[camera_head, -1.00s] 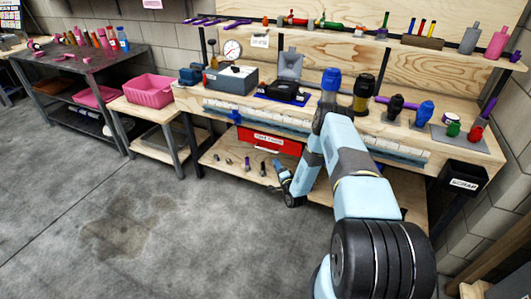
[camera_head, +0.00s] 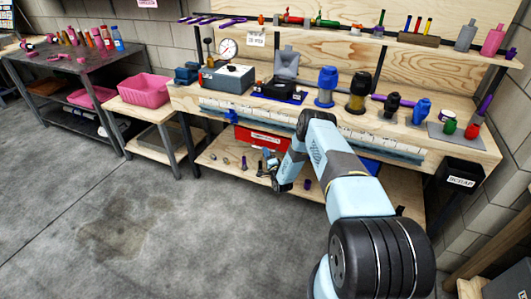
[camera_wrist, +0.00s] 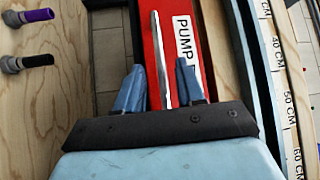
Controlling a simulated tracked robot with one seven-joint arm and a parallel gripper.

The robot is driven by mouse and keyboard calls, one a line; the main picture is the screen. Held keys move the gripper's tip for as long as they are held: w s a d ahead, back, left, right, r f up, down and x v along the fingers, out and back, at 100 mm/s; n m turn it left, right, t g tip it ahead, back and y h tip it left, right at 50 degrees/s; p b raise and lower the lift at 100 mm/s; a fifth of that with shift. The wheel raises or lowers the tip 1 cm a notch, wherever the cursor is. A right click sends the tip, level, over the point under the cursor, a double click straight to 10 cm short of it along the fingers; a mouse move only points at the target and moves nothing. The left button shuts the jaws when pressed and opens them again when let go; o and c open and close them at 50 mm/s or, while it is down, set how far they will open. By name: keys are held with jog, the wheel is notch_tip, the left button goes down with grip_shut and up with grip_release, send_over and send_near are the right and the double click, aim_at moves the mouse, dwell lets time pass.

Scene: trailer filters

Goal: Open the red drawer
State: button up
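The red drawer (camera_head: 256,136) sits under the workbench top and appears shut in the head view. In the wrist view its red front (camera_wrist: 186,14) carries part of a white label reading "PUMP". The drawer's metal bar handle (camera_wrist: 160,45) runs lengthwise between my two blue fingers. My gripper (camera_wrist: 159,67) is open, with one finger on each side of the handle and visible gaps to it. In the head view my gripper (camera_head: 269,158) is small and partly hidden by my own wrist, just below the drawer front.
A ruler strip (camera_wrist: 284,80) runs along the bench edge beside the drawer. The lower wooden shelf (camera_head: 213,160) holds several small parts, including purple-ended ones (camera_wrist: 36,16). Tools and fittings stand on the benchtop. The grey floor (camera_head: 190,220) in front is clear.

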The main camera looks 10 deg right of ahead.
jog(key=shift+x, duration=1.25)
grip_shut()
